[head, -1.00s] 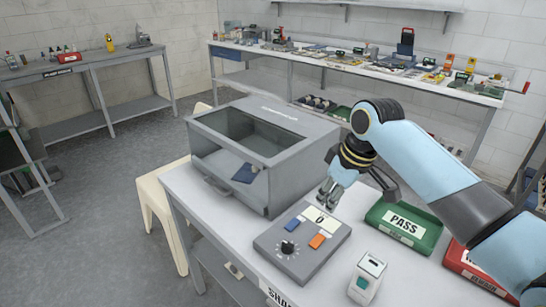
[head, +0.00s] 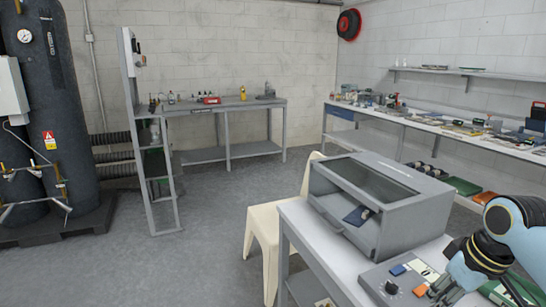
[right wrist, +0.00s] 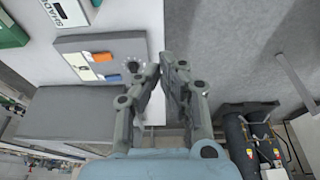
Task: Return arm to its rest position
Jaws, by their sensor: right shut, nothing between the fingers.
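My right arm (head: 530,235) comes in at the right edge of the head view. Its gripper (head: 445,290) is above the control box at the bottom right, partly cut off by the picture's edge. In the right wrist view the gripper's two fingers (right wrist: 163,72) are together with nothing held between them. The control box (head: 380,288), with a blue and an orange button, lies on the white table; it also shows in the right wrist view (right wrist: 75,45). The grey washer (head: 405,215) stands behind it, with a dark blue item (head: 357,215) in its opening. My left gripper is not in view.
A cream chair (head: 262,235) stands left of the table (head: 300,225). A dark tank (head: 55,100) and a grey rack (head: 135,130) are at the left. Workbenches line the back (head: 225,108) and right (head: 400,118) walls. The floor (head: 190,260) between is clear.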

